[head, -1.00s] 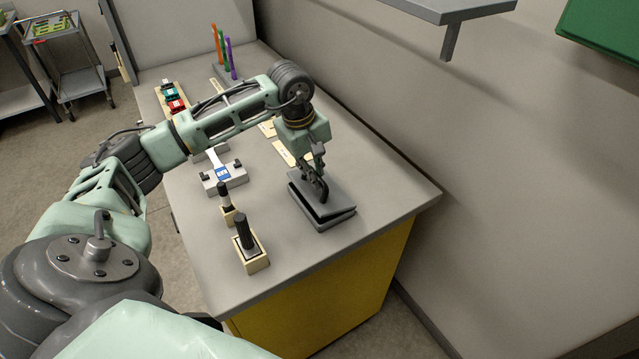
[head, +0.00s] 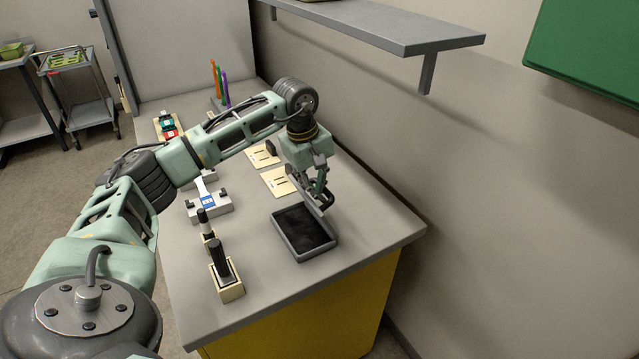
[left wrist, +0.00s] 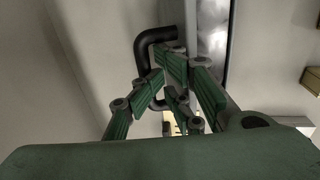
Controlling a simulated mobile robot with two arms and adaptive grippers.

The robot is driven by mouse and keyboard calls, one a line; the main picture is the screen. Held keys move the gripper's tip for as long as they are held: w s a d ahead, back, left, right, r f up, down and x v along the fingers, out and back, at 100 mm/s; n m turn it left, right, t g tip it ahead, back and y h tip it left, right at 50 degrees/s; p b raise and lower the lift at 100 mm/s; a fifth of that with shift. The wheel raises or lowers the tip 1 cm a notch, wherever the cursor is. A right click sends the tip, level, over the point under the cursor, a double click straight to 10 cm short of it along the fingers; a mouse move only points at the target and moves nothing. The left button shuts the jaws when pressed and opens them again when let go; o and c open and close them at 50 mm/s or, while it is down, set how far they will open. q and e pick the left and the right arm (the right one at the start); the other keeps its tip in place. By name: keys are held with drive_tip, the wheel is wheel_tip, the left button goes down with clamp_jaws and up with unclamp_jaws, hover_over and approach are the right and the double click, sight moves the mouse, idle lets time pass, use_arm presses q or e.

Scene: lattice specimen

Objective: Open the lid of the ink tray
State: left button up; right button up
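The ink tray (head: 303,233) is a dark, shallow rectangular tray near the worktop's right end, its black inside uncovered. Its grey lid (head: 308,195) stands steeply raised at the tray's far side, partly hidden by my gripper. My left gripper (head: 322,190) is at the raised lid, above the tray's far right corner. My right gripper is out of view.
A stamp on a wooden block (head: 226,283) and a smaller one (head: 207,232) stand left of the tray. Pale cards (head: 277,181) lie behind it. A grey wall shelf (head: 385,28) hangs above the worktop's right side. The worktop right of the tray is clear.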

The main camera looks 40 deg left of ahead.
use_arm(q)
drive_tip(key=shift+f, duration=0.1)
drive_tip(key=shift+w, duration=0.15)
drive_tip(key=shift+w+d+r+p, duration=0.15)
drive_tip(key=shift+w+r+p, duration=0.15)
drive_tip(key=w+d+r+p, duration=0.2)
drive_tip(key=w+r+p, duration=0.1)
drive_tip(key=w, duration=0.3)
drive_tip(key=shift+w+d+r+p, duration=0.25)
drive_tip(key=shift+w+r+p, duration=0.05)
drive_tip(key=shift+r, duration=0.55)
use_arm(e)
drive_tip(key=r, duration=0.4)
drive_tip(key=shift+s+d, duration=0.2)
